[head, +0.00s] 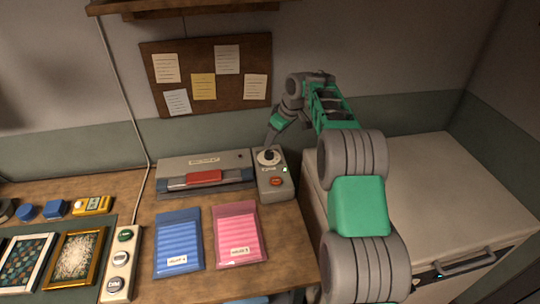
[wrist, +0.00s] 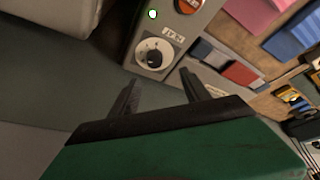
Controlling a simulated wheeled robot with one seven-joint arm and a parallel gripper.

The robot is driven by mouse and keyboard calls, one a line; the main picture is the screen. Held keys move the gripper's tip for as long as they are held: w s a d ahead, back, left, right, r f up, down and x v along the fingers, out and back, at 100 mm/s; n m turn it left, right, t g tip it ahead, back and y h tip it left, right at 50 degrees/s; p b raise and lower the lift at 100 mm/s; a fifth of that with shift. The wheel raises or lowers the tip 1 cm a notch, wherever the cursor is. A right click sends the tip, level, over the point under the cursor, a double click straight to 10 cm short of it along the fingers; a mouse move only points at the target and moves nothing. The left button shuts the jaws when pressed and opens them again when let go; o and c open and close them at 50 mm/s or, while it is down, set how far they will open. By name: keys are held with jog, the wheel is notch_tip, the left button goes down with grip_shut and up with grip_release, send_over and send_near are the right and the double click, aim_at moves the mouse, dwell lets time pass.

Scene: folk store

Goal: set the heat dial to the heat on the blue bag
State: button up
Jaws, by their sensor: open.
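The heat dial (head: 268,157) is a round dial with a dark knob on a pale disc, at the top of a grey control box (head: 263,185). It shows closer in the wrist view (wrist: 154,53); its scale marks are too small to read. The blue bag (head: 179,246) lies flat on the wooden bench, with a small white label near its lower edge; I cannot read the label. My gripper (head: 271,140) is open and empty beside the dial's far edge. In the wrist view, its two dark fingertips (wrist: 160,89) are spread below the dial, apart from it.
A pink bag (head: 240,238) lies right of the blue one. A grey sealer (head: 212,165) with a red handle adjoins the box. The box has a green light and an orange-red button (head: 276,182). A white chest (head: 430,190) stands right; a power strip (head: 121,262) lies left.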

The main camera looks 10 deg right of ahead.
aim_at(269, 152)
jog(key=shift+n, duration=0.3)
jog(key=x, duration=0.3)
jog(key=p+x, duration=0.1)
jog(key=x, duration=0.3)
jog(key=d+x, duration=0.1)
jog(key=x, duration=0.2)
jog(key=shift+w+a+f+p, duration=0.1)
jog(key=shift+w+f+p, duration=0.1)
jog(key=shift+w+p, duration=0.15)
grip_shut()
